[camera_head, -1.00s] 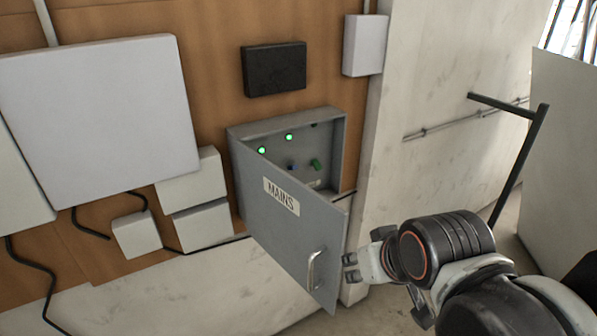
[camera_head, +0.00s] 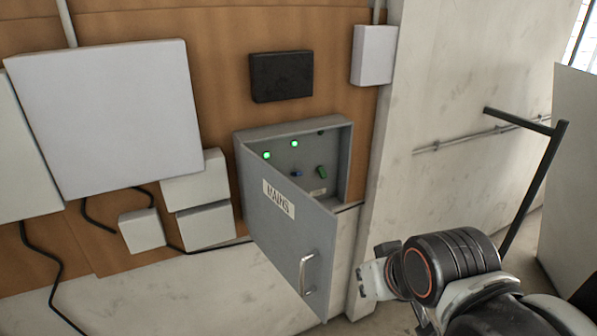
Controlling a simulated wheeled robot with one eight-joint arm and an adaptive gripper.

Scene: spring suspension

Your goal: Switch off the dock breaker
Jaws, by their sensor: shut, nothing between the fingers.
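A grey breaker box (camera_head: 342,160) hangs on the wooden wall panel. Its door (camera_head: 280,232), labelled MAINS, stands open toward me and hides the left and lower part of the inside. The door has a metal handle (camera_head: 308,272) at its lower right. Inside show two lit green lamps (camera_head: 267,155) (camera_head: 294,143), a small blue part (camera_head: 297,174) and a green switch-like part (camera_head: 322,172). Which of these is the dock breaker I cannot tell. My gripper (camera_head: 364,283) is shut and empty, right of the door handle and apart from it.
A black box (camera_head: 281,77) and a pale box (camera_head: 373,55) are mounted above. Large and small white boxes (camera_head: 105,115) with black cables fill the wall at left. A dark bent post (camera_head: 535,180) stands at right. Free room lies between the door's edge and the pale wall.

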